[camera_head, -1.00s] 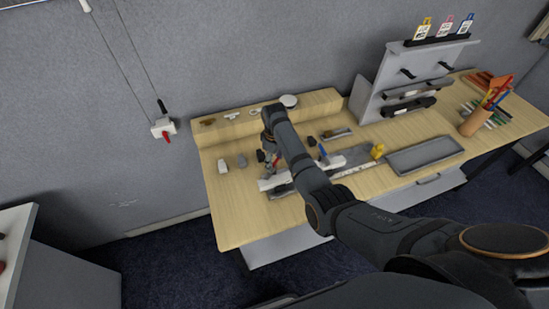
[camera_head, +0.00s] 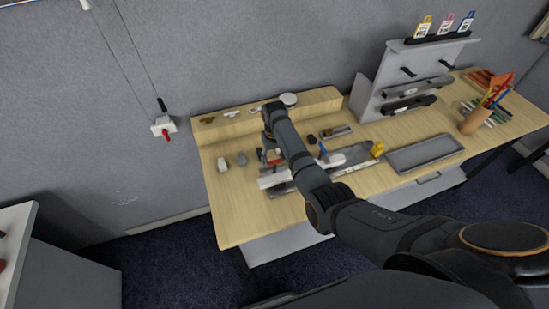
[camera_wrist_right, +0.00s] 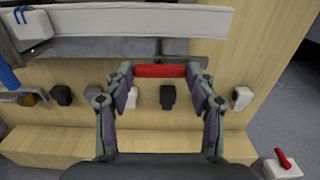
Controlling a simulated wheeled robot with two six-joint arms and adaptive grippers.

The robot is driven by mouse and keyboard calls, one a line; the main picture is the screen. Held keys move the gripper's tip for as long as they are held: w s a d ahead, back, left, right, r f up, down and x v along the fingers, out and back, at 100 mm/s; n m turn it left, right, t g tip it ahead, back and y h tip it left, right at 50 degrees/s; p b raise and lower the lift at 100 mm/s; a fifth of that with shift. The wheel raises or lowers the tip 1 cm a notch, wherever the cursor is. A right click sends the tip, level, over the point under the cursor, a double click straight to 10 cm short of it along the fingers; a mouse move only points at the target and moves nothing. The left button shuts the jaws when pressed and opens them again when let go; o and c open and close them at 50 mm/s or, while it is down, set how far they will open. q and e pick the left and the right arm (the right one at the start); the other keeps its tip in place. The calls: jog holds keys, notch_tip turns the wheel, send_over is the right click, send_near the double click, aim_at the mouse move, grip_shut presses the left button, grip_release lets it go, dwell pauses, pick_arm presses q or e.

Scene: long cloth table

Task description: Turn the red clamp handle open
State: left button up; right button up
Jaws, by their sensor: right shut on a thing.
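The red clamp handle (camera_wrist_right: 160,71) lies crosswise between the fingertips of my right gripper (camera_wrist_right: 160,74) in the right wrist view. The fingers are closed on its two ends. Behind it in that view are grey metal parts and a long white bar (camera_wrist_right: 140,22). In the head view my right gripper (camera_head: 267,156) is over the left part of the wooden table (camera_head: 235,225), by the clamp, largely covered by my arm. A little red shows beside it there. My left gripper is not in view.
Small dark and pale blocks stand near the gripper, including a white one (camera_head: 222,164). A grey tray (camera_head: 425,153) and a pencil cup (camera_head: 474,122) are to the right. A wall box (camera_head: 163,125) has another red lever. The table's front left is bare.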

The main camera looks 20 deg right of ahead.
jog(key=shift+w+r, duration=0.1)
dwell(0.4)
jog(key=o, duration=1.2)
jog(key=shift+c, duration=0.2)
jog(key=shift+r, duration=0.2)
notch_tip(320, 180, up, 12)
jog(key=shift+f, duration=0.25)
